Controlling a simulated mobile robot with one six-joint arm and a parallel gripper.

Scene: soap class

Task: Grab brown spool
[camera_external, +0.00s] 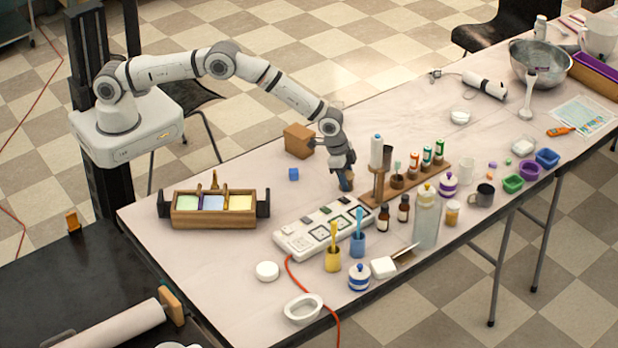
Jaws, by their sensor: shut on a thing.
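My gripper (344,172) points down over the middle of the table, just left of the wooden rack. It is shut on a small brown piece that looks like the brown spool (347,185). Only its lower part shows below the fingers; the rest is hidden. I cannot tell whether it touches the table.
The wooden rack (377,197) with a tall white spool (376,151) and several coloured ones stands close to the right.

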